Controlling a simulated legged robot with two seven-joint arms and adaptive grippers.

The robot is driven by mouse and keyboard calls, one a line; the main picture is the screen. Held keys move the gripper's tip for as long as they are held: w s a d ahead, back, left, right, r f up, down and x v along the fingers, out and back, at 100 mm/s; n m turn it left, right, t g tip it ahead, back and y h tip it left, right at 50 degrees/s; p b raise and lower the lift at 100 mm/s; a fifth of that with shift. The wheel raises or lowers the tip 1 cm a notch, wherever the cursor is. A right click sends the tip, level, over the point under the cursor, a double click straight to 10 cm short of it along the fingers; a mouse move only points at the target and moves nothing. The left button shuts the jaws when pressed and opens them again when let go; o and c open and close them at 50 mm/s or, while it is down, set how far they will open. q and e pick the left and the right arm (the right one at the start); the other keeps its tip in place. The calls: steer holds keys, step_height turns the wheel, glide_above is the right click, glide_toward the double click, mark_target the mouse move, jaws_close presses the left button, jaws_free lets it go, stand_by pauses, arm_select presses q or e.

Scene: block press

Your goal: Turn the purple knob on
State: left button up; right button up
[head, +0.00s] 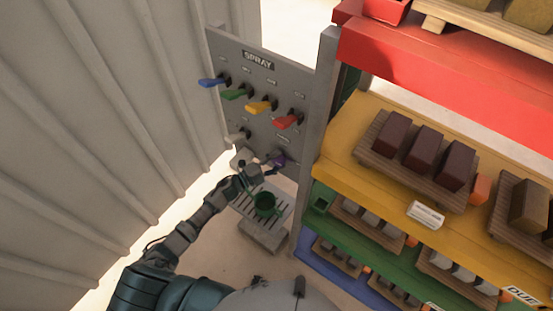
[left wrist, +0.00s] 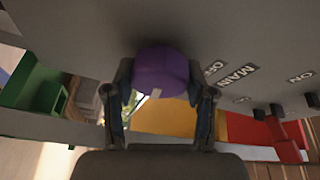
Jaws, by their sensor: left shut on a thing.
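The purple knob (head: 278,159) sits low on the grey SPRAY panel (head: 287,73) in the head view. In the left wrist view the purple knob (left wrist: 161,72) is large, between the two fingers of my left gripper (left wrist: 160,100). My left gripper (head: 262,166) is shut on the knob at the panel. The labels OFF (left wrist: 213,68) and MAIN (left wrist: 236,76) are beside the knob on the panel. The fingers partly hide the knob in the head view. My right gripper is in neither view.
Blue (head: 212,81), green (head: 236,92), yellow (head: 262,106) and red (head: 287,121) handles line the panel above. A green cup-like thing (head: 265,203) stands on a slatted stand (head: 246,211) below. A shelf rack (head: 372,106) with blocks is right; a corrugated wall (head: 100,110) is left.

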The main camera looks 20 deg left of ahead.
arm_select(q)
steer(key=shift+f+m+g+y+p, duration=0.15)
steer(key=shift+m+g+y+p, duration=0.25)
steer(key=shift+m, duration=0.6)
steer(key=shift+s+f, duration=0.1)
steer(key=shift+f, duration=0.05)
steer(key=o, duration=1.2)
steer(key=shift+d, duration=0.1)
steer(key=shift+c, duration=0.2)
steer(key=v, duration=1.2)
